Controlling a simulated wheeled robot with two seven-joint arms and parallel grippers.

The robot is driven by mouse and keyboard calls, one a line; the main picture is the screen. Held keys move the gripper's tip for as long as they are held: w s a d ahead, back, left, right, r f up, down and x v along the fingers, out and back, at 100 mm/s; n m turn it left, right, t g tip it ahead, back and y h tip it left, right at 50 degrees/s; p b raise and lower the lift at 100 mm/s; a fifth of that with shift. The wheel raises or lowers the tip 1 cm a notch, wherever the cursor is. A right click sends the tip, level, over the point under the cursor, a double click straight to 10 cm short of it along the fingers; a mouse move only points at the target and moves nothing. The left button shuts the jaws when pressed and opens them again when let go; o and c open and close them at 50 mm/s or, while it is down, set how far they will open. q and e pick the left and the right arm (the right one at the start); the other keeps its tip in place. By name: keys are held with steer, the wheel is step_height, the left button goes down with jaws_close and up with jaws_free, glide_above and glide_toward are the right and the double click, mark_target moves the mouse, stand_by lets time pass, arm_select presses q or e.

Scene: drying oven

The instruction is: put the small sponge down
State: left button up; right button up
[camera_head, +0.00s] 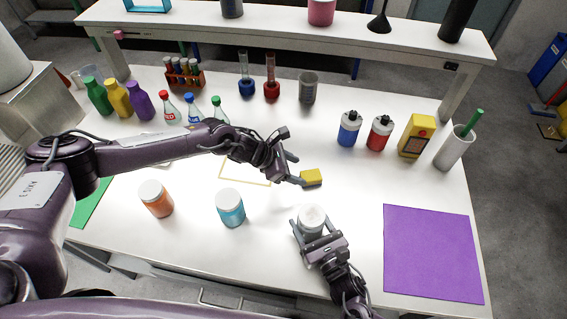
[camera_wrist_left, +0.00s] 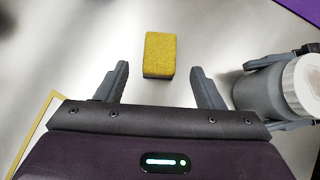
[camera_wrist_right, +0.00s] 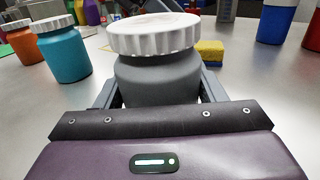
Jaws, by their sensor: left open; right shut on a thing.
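My left gripper is open. My right gripper (camera_head: 306,232) is shut around a grey jar with a white lid (camera_head: 312,216); the jar (camera_wrist_right: 155,75) stands upright between the fingers in the right wrist view. The sponge (camera_wrist_right: 209,52) shows behind the jar there.
An orange jar (camera_head: 156,199) and a blue jar (camera_head: 230,208) stand left of the grey jar. A purple mat (camera_head: 432,252) lies at right. Blue (camera_head: 348,129) and red (camera_head: 380,133) bottles stand behind the sponge. A yellow-edged rectangle (camera_head: 246,178) lies beside my left gripper.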

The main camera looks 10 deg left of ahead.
arm_select(q)
steer(key=v, duration=0.5)
steer(key=shift+a+r, duration=0.1)
steer(key=shift+r, duration=0.05)
